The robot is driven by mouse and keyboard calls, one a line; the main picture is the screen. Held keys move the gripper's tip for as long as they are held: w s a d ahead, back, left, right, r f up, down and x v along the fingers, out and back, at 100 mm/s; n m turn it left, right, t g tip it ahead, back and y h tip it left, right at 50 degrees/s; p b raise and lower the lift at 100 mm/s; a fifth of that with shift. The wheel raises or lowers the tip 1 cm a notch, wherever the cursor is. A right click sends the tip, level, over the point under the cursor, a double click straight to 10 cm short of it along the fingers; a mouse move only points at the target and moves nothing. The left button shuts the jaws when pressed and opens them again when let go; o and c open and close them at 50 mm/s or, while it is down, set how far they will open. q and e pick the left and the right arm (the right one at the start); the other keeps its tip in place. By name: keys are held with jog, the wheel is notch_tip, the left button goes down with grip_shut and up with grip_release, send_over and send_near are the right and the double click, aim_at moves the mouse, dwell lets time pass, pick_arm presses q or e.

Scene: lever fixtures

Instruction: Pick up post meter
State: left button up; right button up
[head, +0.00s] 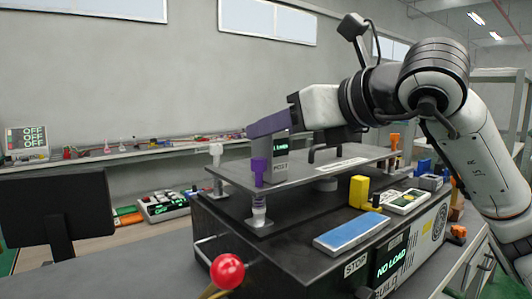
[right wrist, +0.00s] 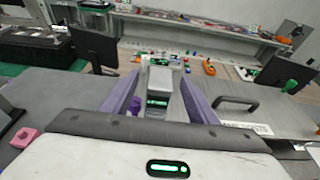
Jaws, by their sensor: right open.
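The post meter (head: 281,164) is a small grey box marked POST with a green-lit display. It stands upright on the raised grey plate of the fixture in the head view. My right gripper (head: 268,124) reaches in from the right at the meter's top, and its near purple finger covers part of it. In the right wrist view the meter (right wrist: 158,82) shows between the two spread purple fingers of my right gripper (right wrist: 161,78). The gripper is open; whether a finger touches the meter cannot be told. My left gripper is not in view.
A purple clamp (head: 259,172) stands beside the meter. The plate has a black handle (head: 325,147) and orange clamp (head: 394,143). Below are a blue pad (head: 351,233), yellow block (head: 361,191) and NO LOAD display (head: 391,262). A red ball knob (head: 227,271) is in front.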

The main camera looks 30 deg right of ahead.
jog(key=x, duration=0.7)
jog(key=shift+p, duration=0.3)
jog(key=c, duration=1.1)
jog(key=shift+r, duration=0.1)
grip_shut()
jog(key=shift+r, duration=0.1)
